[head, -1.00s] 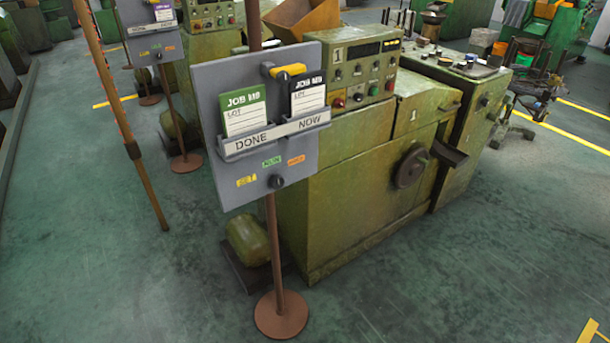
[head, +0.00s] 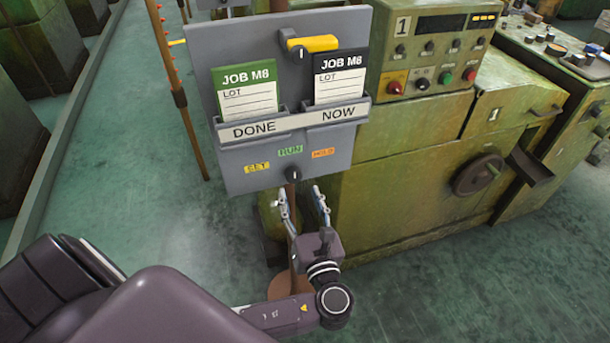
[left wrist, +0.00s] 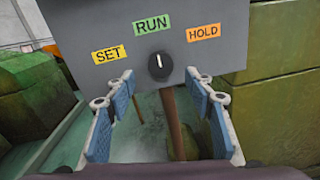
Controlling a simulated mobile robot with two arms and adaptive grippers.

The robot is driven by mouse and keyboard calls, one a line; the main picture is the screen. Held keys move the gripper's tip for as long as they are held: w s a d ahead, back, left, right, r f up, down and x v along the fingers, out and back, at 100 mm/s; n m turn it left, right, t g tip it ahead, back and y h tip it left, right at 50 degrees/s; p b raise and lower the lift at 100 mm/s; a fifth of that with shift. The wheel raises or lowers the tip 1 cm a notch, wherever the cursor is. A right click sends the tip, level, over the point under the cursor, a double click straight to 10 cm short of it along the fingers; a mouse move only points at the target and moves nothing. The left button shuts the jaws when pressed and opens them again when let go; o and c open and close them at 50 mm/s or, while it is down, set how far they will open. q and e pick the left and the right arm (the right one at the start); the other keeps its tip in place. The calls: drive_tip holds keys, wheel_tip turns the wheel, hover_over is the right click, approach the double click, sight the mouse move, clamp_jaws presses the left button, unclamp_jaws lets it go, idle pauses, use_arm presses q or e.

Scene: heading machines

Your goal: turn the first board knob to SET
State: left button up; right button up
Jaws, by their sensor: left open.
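The grey board (head: 228,165) stands on a brown post. Its small black knob (head: 293,174) sits at the lower middle and also shows in the left wrist view (left wrist: 158,66). The knob's white mark points up, toward the green RUN label (left wrist: 151,24). The yellow SET label (left wrist: 109,54) is left of the knob, and the orange HOLD label (left wrist: 203,33) is at upper right. My left gripper (head: 301,200) is open and empty, just below the knob, with its fingers pointing up toward the board. In the left wrist view, the knob appears between and beyond the fingertips, untouched. My right gripper is out of view.
A green card (head: 247,91) and a black-topped card (head: 338,77) stand in the DONE/NOW holder (head: 295,124). A yellow-handled part (head: 313,43) is above. The green machine (head: 410,165) stands close behind to the right. Open floor lies at left.

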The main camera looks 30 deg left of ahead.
sight(294, 179)
use_arm(q)
drive_tip(key=x, duration=0.6)
drive_tip(key=shift+f+p, duration=0.1)
drive_tip(key=shift+p, duration=0.3)
drive_tip(key=shift+c, duration=0.7)
drive_tip(key=c, duration=1)
